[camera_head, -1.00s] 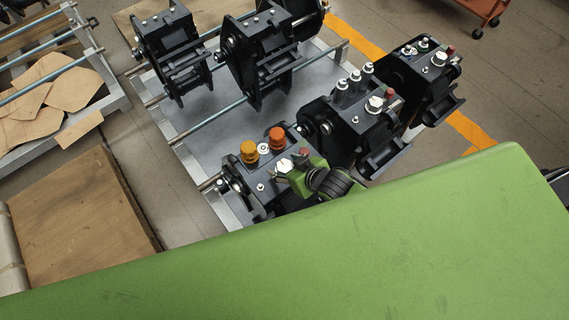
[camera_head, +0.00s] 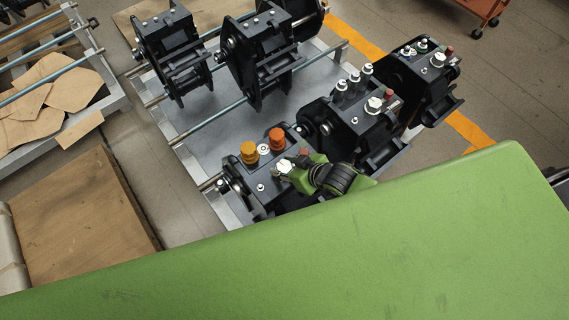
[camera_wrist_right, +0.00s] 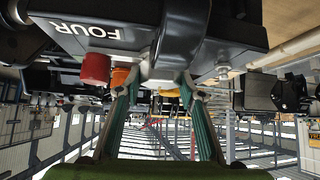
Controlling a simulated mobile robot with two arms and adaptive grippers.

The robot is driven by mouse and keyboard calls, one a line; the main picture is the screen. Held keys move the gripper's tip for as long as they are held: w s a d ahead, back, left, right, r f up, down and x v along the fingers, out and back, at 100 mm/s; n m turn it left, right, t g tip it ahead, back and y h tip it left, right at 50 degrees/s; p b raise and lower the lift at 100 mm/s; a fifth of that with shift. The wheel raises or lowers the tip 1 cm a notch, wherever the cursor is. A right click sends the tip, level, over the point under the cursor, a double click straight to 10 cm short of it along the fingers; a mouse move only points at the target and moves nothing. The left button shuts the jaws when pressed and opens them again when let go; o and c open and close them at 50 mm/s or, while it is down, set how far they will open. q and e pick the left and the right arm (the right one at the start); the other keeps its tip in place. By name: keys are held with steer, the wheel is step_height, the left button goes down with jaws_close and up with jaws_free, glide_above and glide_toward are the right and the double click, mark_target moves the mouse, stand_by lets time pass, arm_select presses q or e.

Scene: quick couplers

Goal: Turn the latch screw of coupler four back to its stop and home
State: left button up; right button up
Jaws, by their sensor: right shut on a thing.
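Coupler four (camera_head: 262,187) is the dark block nearest me on the rack, with orange caps on top. Its name FOUR shows upside down in the right wrist view (camera_wrist_right: 95,29). The latch screw (camera_head: 284,166) has a pale silver head on the coupler's top. My right gripper (camera_head: 287,170) reaches in from the right, low over the coupler, and is shut on the screw head. In the right wrist view, the two fingers (camera_wrist_right: 160,85) close on the screw head (camera_wrist_right: 158,74) from both sides and partly hide it. My left gripper is out of view.
A red cap (camera_wrist_right: 95,69) and an orange cap (camera_wrist_right: 120,77) sit close to the fingers. Two similar couplers (camera_head: 352,127) (camera_head: 425,80) stand to the right. Others (camera_head: 262,50) stand behind, across a bare grey plate (camera_head: 205,120). My green body covers the foreground.

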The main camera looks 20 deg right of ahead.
steer(key=shift+n+g+y+b, duration=0.35)
steer(key=shift+n+g+y, duration=0.25)
steer(key=shift+n, duration=0.4)
steer(key=shift+a, duration=0.1)
steer(key=o, duration=1.1)
steer(key=v, duration=1.2)
steer(key=shift+f, duration=0.1)
